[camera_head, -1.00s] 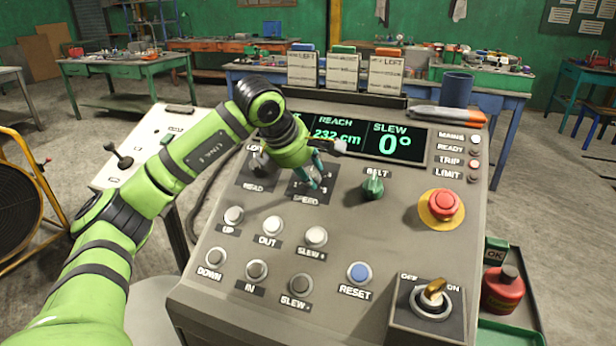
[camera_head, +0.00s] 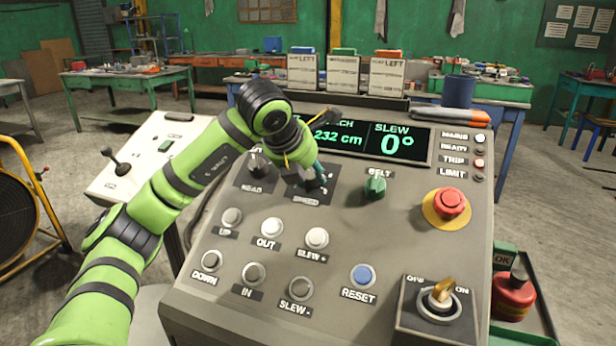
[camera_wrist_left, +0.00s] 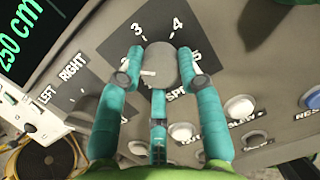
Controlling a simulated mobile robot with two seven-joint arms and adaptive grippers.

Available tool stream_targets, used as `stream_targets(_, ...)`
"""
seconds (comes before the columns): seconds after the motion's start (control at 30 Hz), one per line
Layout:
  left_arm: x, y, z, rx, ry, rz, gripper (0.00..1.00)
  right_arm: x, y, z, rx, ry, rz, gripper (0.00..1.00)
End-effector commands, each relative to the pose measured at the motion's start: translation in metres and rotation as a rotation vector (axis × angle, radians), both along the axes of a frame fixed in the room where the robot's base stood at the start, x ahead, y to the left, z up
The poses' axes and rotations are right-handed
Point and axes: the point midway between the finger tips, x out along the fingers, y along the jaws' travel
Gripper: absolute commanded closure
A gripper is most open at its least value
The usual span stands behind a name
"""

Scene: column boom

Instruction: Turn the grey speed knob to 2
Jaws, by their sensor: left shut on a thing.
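The grey speed knob (camera_wrist_left: 160,65) is round, with a white pointer mark that points left in the left wrist view. Numbers 3, 4 and 5 show around it there; the area near the 2 is partly covered by a finger, and I cannot tell the exact number under the pointer. My left gripper (camera_head: 319,176) has its teal fingers on both sides of the knob, shut on it, as the left wrist view (camera_wrist_left: 160,72) also shows. In the head view the gripper covers most of the knob. My right gripper is not in view.
On the grey console (camera_head: 340,245), a green belt knob (camera_head: 376,187) is right of the gripper. A red mushroom button (camera_head: 450,202), several push buttons and a key switch (camera_head: 440,297) lie nearer. The display (camera_head: 392,143) reads slew 0°.

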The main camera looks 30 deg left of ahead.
Motion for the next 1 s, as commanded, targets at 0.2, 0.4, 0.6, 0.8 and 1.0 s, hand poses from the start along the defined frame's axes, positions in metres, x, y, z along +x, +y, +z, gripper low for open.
stream_targets(0.2,-0.001,-0.003,-0.004,-0.066,-0.006,0.108,0.96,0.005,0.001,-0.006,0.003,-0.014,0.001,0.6)
stream_targets(0.4,-0.001,-0.003,-0.004,-0.101,-0.013,0.167,0.96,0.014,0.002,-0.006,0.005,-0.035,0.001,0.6)
stream_targets(0.6,-0.001,-0.003,-0.004,-0.116,-0.015,0.191,0.96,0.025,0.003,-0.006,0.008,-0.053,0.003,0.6)
stream_targets(0.8,-0.001,-0.003,-0.005,-0.117,-0.014,0.194,0.96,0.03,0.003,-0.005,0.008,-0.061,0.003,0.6)
stream_targets(1.0,-0.001,-0.003,-0.005,-0.117,-0.013,0.192,0.55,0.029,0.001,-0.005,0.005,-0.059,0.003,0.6)
